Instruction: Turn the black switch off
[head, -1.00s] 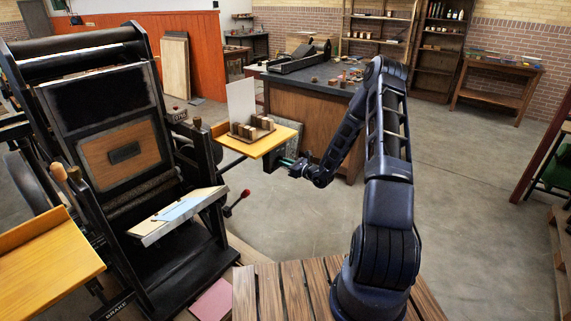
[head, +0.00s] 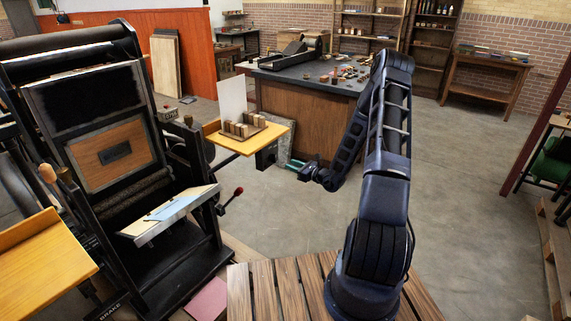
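A large black hand press (head: 110,150) stands at the left. I cannot clearly make out a black switch. A small grey box (head: 168,114) sits at the top of the press's right side frame, and a black knob (head: 188,120) stands beside it; their details are too small to read. My gripper (head: 290,163), with greenish fingers, is right of the press and just right of and below a yellow side board (head: 240,147), in front of the workbench. It appears apart from the press. Its fingers are too small to tell whether open or shut.
A red-knobbed lever (head: 237,191) sticks out from the press's right side. Wooden blocks and a white card stand on the yellow board. Another yellow board (head: 40,262) is at lower left. A workbench (head: 300,105) stands behind.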

